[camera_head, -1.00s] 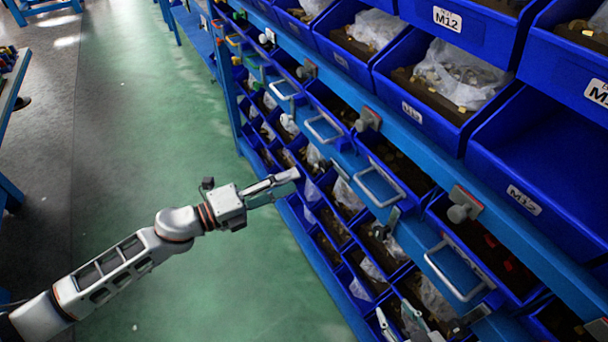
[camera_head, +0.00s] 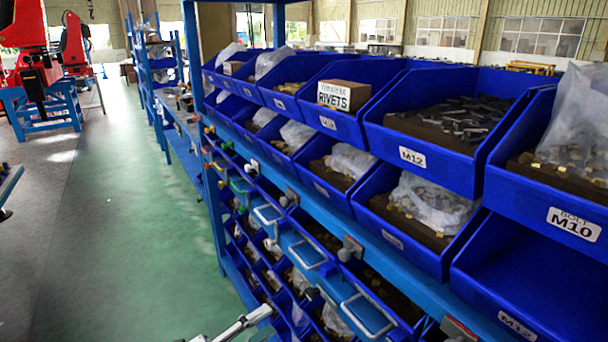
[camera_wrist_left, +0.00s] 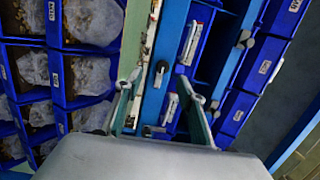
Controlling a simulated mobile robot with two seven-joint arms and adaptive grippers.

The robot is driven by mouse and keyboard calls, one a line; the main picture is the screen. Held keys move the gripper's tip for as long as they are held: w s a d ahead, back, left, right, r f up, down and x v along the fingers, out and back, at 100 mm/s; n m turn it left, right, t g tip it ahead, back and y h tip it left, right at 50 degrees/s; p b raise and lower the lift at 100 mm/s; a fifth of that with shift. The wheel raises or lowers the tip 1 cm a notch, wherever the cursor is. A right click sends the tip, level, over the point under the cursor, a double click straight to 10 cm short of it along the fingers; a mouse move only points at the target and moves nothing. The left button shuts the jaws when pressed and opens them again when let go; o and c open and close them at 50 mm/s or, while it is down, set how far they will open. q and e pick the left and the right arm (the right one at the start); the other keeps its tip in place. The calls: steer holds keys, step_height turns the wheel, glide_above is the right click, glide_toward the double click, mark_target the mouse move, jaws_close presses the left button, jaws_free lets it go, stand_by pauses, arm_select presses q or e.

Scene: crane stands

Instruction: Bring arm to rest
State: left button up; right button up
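My left gripper (camera_head: 250,322) shows only in part at the bottom edge of the head view, in front of the lower bins of the shelf rack. The rest of the left arm is cut off below the frame. In the left wrist view the two fingers of the left gripper (camera_wrist_left: 163,92) stand apart with nothing between them, so it is open and empty. Beyond the fingers are blue rack rails and bins. My right gripper is not in view.
The blue rack (camera_head: 290,197) fills the right side, with blue bins (camera_head: 425,150) of parts and a RIVETS box (camera_head: 343,95). Handles (camera_head: 370,315) stick out from the lower bins. The green floor (camera_head: 125,240) at left is clear. Red machines (camera_head: 35,45) stand far back.

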arm_select(q)
steer(key=s+a+f+n+g+y, duration=0.1)
steer(key=s+a+f+n+y, duration=0.4)
steer(key=s+f+n, duration=0.4)
steer(key=s+a+f+n+g+y, duration=0.1)
steer(key=s+a+f+n+y, duration=0.4)
steer(key=s+f+n, duration=0.4)
step_height(320, 180, down, 4)
steer(key=n+y+p, duration=0.1)
steer(key=n, duration=0.4)
steer(key=shift+s+r, duration=0.15)
steer(key=shift+s, duration=0.15)
